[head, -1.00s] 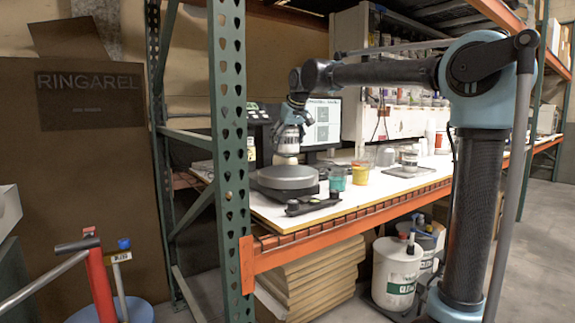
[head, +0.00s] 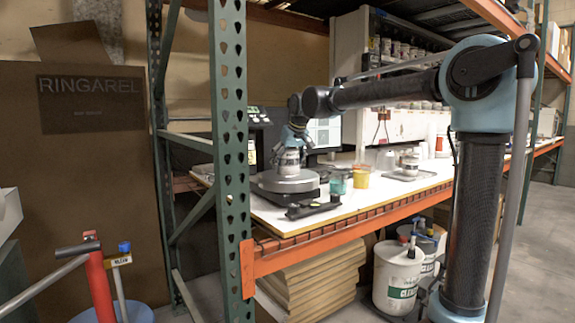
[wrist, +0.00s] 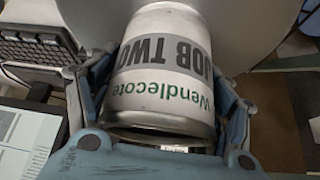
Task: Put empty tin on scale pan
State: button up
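The tin (head: 289,161) is a pale metal can. In the wrist view the tin (wrist: 165,85) shows a white label with a grey band reading "JOB TWO" and green "Wendlecote" lettering. My gripper (head: 292,145) reaches down to the tin from above. In the wrist view, the blue fingers of my gripper (wrist: 172,92) close against both sides of the tin. The round grey scale pan (head: 270,183) lies directly under the tin, which looks upright. The tin's base is at or just above the pan; I cannot tell whether they touch. The tin's inside is hidden.
A teal cup (head: 338,184) and a yellow cup (head: 361,177) stand right of the scale. A black tool-like object (head: 312,207) lies in front. A monitor (head: 325,133) stands behind. A green rack post (head: 231,150) rises at the left. A keyboard (wrist: 30,50) shows in the wrist view.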

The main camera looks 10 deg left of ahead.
jog(key=shift+o, duration=0.7)
jog(key=v, duration=1.2)
jog(key=s+d+f+m+h, duration=0.1)
jog(key=s+d+f, duration=0.2)
jog(key=d+f, duration=0.45)
jog(key=s+d+f+m+h, duration=0.1)
jog(key=s+d+f+m, duration=0.2)
jog(key=d, duration=0.8)
jog(key=s+d+f+h, duration=0.1)
jog(key=s+d+f, duration=0.2)
jog(key=d+f, duration=0.55)
jog(key=s+d+f+m+g, duration=0.1)
jog(key=s+d+f+m, duration=0.1)
jog(key=s+d+f, duration=0.5)
jog(key=s+d+f+m+g+h, duration=0.1)
jog(key=s+d+f+m, duration=0.1)
jog(key=s+d+f, duration=0.5)
jog(key=s+f, duration=0.4)
jog(key=f, duration=0.4)
jog(key=shift+s+d+f, duration=0.25)
jog(key=shift+s+d, duration=0.1)
jog(key=shift+d, duration=0.05)
